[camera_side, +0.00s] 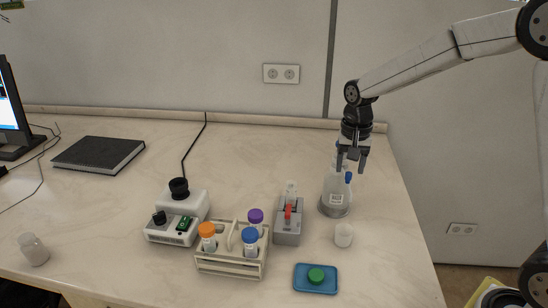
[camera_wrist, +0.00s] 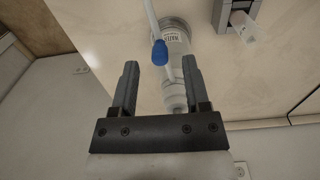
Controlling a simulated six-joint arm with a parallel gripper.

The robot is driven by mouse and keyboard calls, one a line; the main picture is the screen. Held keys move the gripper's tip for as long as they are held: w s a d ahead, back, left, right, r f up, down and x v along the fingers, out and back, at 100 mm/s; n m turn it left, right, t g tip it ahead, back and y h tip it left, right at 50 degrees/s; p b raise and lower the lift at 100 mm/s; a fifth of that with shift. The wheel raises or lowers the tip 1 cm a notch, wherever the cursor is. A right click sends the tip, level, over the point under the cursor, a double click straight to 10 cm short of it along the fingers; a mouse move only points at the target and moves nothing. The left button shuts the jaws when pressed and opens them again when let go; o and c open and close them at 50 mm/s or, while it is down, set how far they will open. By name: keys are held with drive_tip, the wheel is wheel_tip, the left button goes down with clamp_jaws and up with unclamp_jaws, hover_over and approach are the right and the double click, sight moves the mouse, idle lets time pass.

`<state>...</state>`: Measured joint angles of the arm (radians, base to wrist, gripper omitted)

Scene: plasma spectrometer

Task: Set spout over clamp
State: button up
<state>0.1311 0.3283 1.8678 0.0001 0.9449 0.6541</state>
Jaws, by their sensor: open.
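A clear wash bottle with a white label (camera_side: 335,200) stands upright on a round grey base at the right of the table in the side view. Its thin tube with a blue tip, the spout (camera_side: 348,177), is near the bottle's upper part. The bottle (camera_wrist: 175,42) and the blue tip (camera_wrist: 159,53) also show in the wrist view. My gripper (camera_side: 351,168) is open, pointing down at the bottle's top. In the wrist view, the blue tip appears between the open fingers (camera_wrist: 160,70); contact cannot be told. The grey clamp (camera_side: 288,232) with a red part stands left of the bottle.
A tube rack (camera_side: 230,268) with orange, purple and blue caps is left of the clamp, beside a white instrument (camera_side: 178,220). A small white cup (camera_side: 344,235) and a blue tray with a green button (camera_side: 316,278) are in front.

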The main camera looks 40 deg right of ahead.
sight(346, 179)
drive_tip(key=shift+f, duration=1.35)
clamp_jaws()
idle(0.5)
